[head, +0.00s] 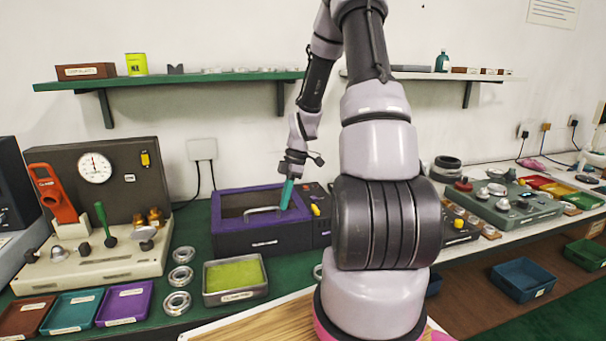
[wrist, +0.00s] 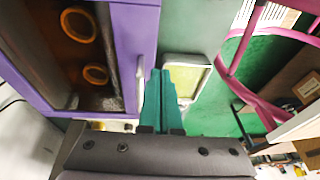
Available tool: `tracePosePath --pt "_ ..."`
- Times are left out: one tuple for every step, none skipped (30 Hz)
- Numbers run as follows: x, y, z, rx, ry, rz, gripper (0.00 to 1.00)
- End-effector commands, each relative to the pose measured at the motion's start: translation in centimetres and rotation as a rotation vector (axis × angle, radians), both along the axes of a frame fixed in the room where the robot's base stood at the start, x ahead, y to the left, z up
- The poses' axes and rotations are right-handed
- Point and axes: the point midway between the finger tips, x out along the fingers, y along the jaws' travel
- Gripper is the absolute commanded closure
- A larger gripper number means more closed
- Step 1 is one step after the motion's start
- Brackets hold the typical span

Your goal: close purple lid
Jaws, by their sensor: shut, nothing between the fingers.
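The purple-framed lid (head: 231,221) is on the dark box (head: 262,240) on the green bench, with a pale bar handle (head: 265,210) along its front side. In the wrist view the purple frame (wrist: 137,40) surrounds a dark interior with two orange rings (wrist: 78,24), and the handle (wrist: 140,85) runs along its edge. I cannot tell whether the lid is fully down. My gripper (head: 285,206) points down near the handle's right end, with its teal fingers together and empty. In the wrist view the fingertips (wrist: 160,72) appear just beside the handle; contact is unclear.
A tray with a yellow-green pad (head: 235,276) stands in front of the box. Several metal rings (head: 181,277) lie to its left. A beige test stand (head: 100,245) is at the left. The green shelf (head: 180,79) hangs above.

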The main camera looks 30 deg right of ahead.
Motion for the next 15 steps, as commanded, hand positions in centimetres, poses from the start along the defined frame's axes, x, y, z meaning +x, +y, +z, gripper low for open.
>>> tracePosePath --pt "0.0 -0.3 0.7 -0.002 -0.003 -0.002 1.00" --pt "-0.1 -0.5 1.1 -0.001 -0.004 -0.003 1.00" --pt "-0.2 -0.6 1.6 -0.001 -0.004 -0.004 1.00" --pt "-0.3 -0.7 2.0 -0.002 -0.005 -0.004 1.00" --pt "-0.4 -0.8 2.3 -0.002 -0.005 -0.004 1.00" --pt "-0.5 -1.0 2.9 -0.002 -0.005 -0.004 1.00" --pt "-0.5 -1.1 3.4 -0.002 -0.006 -0.004 1.00" --pt "-0.6 -1.2 3.8 -0.002 -0.005 -0.005 1.00" --pt "-0.8 -1.4 4.5 -0.002 -0.006 -0.005 1.00" --pt "-0.9 -1.5 4.9 -0.002 -0.006 -0.005 1.00" --pt "-0.9 -1.7 5.5 -0.003 -0.006 -0.004 1.00" --pt "-1.1 -1.9 6.1 -0.003 -0.007 -0.004 1.00" --pt "-1.2 -2.0 6.6 -0.002 -0.007 -0.004 1.00" --pt "-1.3 -2.1 7.1 -0.002 -0.007 -0.004 1.00" --pt "-1.4 -2.3 7.7 -0.003 -0.007 -0.004 1.00"
